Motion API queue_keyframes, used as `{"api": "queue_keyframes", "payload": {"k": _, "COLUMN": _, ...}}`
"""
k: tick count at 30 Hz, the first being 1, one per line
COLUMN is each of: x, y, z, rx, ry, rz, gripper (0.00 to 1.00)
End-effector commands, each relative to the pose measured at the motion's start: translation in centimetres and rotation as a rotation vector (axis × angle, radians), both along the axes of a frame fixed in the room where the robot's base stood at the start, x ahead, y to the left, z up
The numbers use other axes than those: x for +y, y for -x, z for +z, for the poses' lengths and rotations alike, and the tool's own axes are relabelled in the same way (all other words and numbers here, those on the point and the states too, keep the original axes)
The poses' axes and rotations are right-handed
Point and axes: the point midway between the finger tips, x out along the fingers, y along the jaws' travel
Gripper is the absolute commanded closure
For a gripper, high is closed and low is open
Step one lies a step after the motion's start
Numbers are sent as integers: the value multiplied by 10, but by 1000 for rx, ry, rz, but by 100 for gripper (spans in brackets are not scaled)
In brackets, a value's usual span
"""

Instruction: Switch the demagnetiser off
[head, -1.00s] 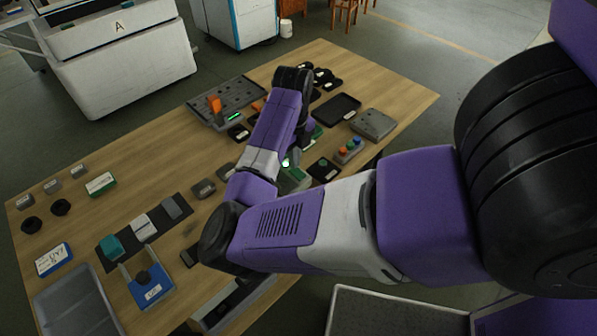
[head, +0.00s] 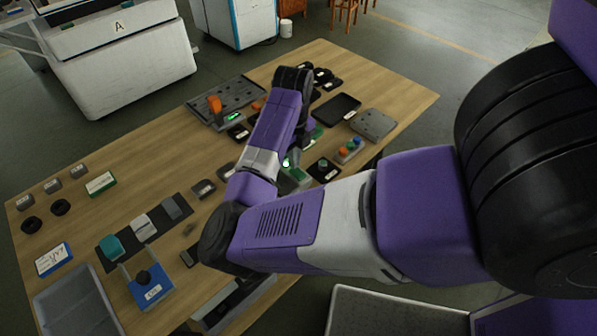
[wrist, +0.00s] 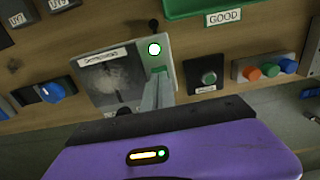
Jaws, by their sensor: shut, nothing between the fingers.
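The demagnetiser (wrist: 106,82) is a grey box with a dark, worn plate and a label along its upper edge in the wrist view. A lamp (wrist: 154,49) at its upper right corner glows white with a green edge. A small green switch (wrist: 158,70) sits just below the lamp. My gripper (wrist: 158,84) is shut and empty, its fingertips at the lower edge of this switch. I cannot tell whether they touch it, and they hide part of it. In the head view the demagnetiser (head: 293,179) is mostly hidden by my arm, with a green glow beside it.
In the wrist view, a black box with a green button (wrist: 208,78) and a grey box with orange, green and blue buttons (wrist: 265,69) stand to the right. A blue knob (wrist: 52,92) is at the left. A green tray (wrist: 200,8) labelled GOOD lies beyond.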

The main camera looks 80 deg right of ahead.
Motion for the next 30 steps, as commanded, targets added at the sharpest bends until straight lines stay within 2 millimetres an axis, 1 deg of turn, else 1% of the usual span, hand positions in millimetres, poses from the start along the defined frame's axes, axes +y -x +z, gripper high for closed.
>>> {"api": "queue_keyframes", "payload": {"k": 30, "x": 0, "y": 0, "z": -14, "rx": 0, "ry": 0, "rz": 0, "gripper": 100}}
